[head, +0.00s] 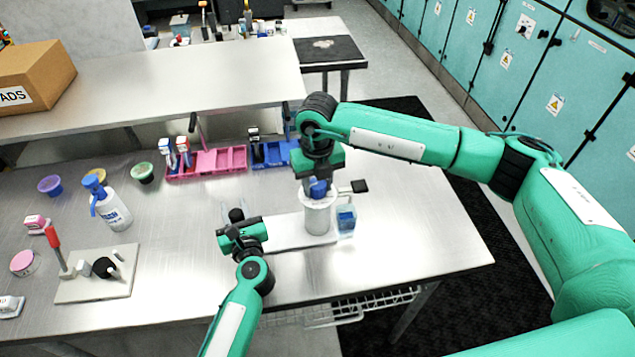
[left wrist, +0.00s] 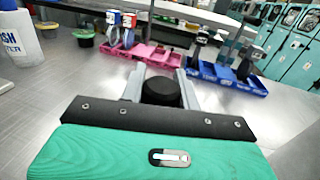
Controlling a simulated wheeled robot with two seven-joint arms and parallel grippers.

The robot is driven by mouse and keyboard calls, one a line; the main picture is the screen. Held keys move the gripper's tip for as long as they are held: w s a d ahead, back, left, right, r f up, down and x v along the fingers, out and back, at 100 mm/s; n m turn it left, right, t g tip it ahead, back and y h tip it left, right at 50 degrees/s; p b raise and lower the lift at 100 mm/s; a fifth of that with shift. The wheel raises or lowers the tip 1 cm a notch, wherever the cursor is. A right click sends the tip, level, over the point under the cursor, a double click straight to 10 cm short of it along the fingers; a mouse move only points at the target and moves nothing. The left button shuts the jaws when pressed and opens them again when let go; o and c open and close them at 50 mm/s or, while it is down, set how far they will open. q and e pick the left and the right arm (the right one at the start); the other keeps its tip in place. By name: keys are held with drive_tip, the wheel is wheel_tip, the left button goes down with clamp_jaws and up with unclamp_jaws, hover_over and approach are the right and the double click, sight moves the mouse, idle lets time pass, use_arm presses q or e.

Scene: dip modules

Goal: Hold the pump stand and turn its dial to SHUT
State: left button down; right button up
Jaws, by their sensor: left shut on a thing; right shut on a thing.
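The pump stand has a pale base plate (head: 285,233) lying flat on the steel table, with a whitish cylinder (head: 318,218) standing at its right end. A blue dial (head: 318,188) sits on top of the cylinder. My right gripper (head: 317,176) comes down from above and is shut on the blue dial. My left gripper (head: 238,219) is shut on a black knob (head: 236,214) at the plate's left end. The left wrist view shows that black knob (left wrist: 161,92) between the two fingers. No dial marks are readable, so I cannot tell the dial's setting.
A small blue-filled clear container (head: 346,220) stands just right of the cylinder. Pink (head: 208,163) and blue (head: 272,155) trays lie behind. A spray bottle (head: 110,208) and a board with a red-handled post (head: 97,282) are at left. The table's front middle is clear.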

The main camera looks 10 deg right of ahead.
sight(317, 183)
drive_tip(key=shift+n, duration=1.3)
drive_tip(key=o, duration=1)
drive_tip(key=shift+r, duration=0.1)
wheel_tip(317, 183, up, 12)
drive_tip(key=shift+f, duration=0.1)
